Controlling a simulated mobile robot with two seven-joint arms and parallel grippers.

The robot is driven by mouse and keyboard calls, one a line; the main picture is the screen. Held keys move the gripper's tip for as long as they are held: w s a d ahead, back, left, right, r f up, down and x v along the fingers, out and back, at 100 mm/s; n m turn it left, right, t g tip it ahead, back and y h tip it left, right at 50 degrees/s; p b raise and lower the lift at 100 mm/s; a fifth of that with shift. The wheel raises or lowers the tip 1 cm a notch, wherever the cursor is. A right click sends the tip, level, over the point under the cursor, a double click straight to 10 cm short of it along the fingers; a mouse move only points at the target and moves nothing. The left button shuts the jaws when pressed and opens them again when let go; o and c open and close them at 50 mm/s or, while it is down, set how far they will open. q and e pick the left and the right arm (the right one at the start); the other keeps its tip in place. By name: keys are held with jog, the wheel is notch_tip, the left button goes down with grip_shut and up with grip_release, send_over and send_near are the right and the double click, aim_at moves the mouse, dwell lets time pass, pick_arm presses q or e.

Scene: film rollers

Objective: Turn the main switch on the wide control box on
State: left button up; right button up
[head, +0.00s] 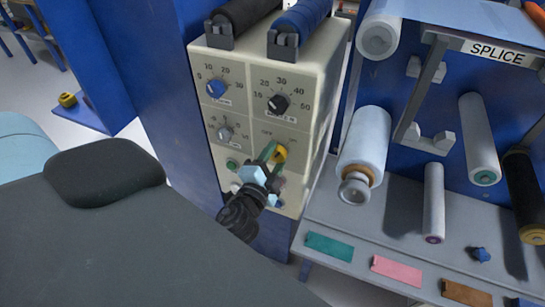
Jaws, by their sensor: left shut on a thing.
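The wide control box (302,100) is cream coloured and stands left of centre in the head view, with dials and small buttons on its front. The gripper and wrist cover part of the lower panel, and the knob's exact on or off setting is too small to tell. My right gripper is not in view.
A blue dial (216,89), a black dial (277,104) and a grey dial (225,134) are on the same panel. A green button (232,163) is left of my gripper. A rack with several rollers and a SPLICE sign (497,51) stands at right.

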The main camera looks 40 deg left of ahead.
pick_arm(q)
jog(key=shift+m, duration=0.7)
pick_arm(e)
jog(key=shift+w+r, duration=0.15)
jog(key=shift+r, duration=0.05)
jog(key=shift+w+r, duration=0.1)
pick_arm(q)
jog(key=o, duration=1)
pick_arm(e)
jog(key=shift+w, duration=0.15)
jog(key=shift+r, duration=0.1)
pick_arm(q)
jog(key=b+v, duration=0.1)
jog(key=v, duration=0.6)
jog(key=shift+s+b, duration=0.3)
jog(key=shift+s, duration=0.1)
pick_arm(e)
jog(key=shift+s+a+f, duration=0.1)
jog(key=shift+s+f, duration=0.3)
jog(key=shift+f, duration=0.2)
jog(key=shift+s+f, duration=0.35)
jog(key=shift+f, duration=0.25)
pick_arm(q)
jog(key=shift+d, duration=0.1)
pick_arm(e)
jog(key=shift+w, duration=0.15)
